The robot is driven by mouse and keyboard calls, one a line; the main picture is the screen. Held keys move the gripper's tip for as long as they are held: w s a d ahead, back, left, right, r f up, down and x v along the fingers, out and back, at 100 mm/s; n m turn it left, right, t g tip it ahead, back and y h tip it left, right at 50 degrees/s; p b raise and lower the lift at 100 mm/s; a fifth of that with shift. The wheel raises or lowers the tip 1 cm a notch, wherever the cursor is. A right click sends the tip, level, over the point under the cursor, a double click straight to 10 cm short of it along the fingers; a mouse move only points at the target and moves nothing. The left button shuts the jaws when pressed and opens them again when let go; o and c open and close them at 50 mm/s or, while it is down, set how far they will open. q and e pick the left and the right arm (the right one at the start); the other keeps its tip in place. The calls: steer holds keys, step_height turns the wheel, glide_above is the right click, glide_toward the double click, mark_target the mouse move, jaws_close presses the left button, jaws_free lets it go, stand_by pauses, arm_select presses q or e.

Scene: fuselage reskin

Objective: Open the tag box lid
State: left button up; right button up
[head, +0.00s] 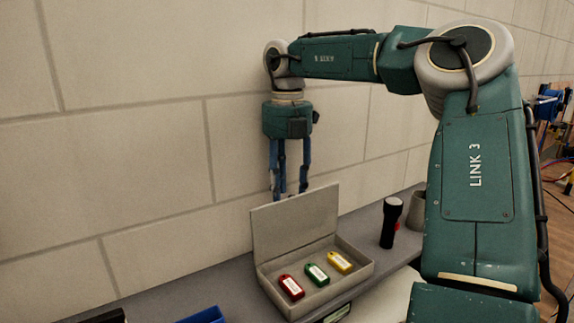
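The tag box (357,272) is a grey-beige box on the shelf along the wall. Its lid (294,222) stands up, hinged open at the back of the box. Inside lie a red tag (291,287), a green tag (317,275) and a yellow tag (340,263). My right gripper (291,192) points down just behind and above the lid's top edge, by the wall. Its fingers look spread, with nothing seen between them. The lid may hide the fingertips, and I cannot tell whether they touch it. My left gripper is not in view.
A black flashlight (391,222) stands upright right of the box, with a grey cup (418,211) beside it. A blue container (203,316) shows at the bottom edge. The block wall (150,150) is close behind.

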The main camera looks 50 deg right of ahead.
step_height(320, 180, up, 9)
steer(key=shift+w+r, duration=0.1)
stand_by(0.8)
